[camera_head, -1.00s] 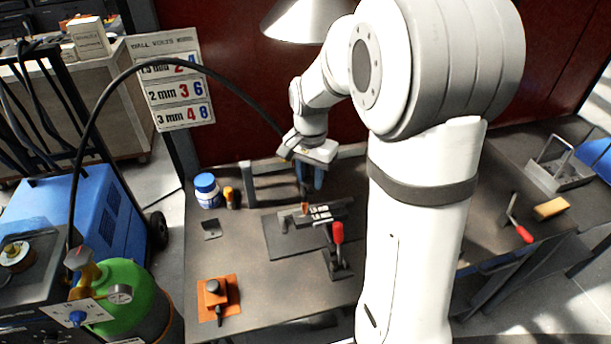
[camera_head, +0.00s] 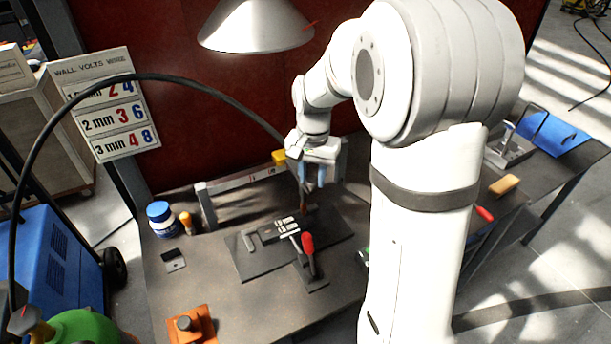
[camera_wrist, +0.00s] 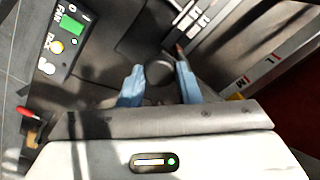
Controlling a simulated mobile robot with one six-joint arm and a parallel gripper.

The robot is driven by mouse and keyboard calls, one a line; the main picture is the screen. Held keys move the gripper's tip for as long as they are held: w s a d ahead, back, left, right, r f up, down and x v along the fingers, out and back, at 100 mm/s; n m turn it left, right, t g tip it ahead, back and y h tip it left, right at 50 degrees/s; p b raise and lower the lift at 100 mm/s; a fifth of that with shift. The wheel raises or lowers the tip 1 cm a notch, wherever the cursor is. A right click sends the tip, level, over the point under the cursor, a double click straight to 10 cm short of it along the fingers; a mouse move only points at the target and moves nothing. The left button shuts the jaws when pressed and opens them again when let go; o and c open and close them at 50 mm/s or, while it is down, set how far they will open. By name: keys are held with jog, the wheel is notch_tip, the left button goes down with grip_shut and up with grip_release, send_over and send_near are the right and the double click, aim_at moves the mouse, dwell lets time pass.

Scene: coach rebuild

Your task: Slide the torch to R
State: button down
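My gripper (camera_head: 319,178) has blue fingertips and hangs above the bench, behind and right of the clamped metal pieces (camera_head: 278,230). In the wrist view its fingers (camera_wrist: 160,84) stand on both sides of a dark round body, which seems to be the torch (camera_wrist: 158,73). A black cable arcs to the gripper, and the torch's copper-coloured tip (camera_head: 304,203) points down over the dark plate (camera_head: 335,226). I cannot tell whether the tip touches it. A pale rail (camera_head: 245,181) with small red marks runs behind; I cannot read an R clearly.
A red-handled clamp (camera_head: 308,250) stands in front of the metal pieces. A blue-capped jar (camera_head: 162,220) and an orange block (camera_head: 192,325) are on the left. A yellow piece (camera_head: 279,157) is beside the gripper. A control box (camera_wrist: 62,35) shows in the wrist view.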

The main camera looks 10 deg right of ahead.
jog(key=c, duration=1.1)
grip_release()
jog(key=shift+s+a, duration=0.1)
jog(key=shift+s, duration=0.05)
jog(key=shift+o, duration=0.2)
notch_tip(320, 180, up, 8)
jog(key=shift+f+b, duration=0.1)
jog(key=shift+b, duration=0.45)
jog(key=s+f+n+t, duration=0.2)
jog(key=s+n, duration=0.4)
jog(key=s, duration=1.4)
jog(key=shift+s+a+t, duration=0.15)
jog(key=shift+a+t, duration=0.2)
jog(key=shift+t, duration=0.35)
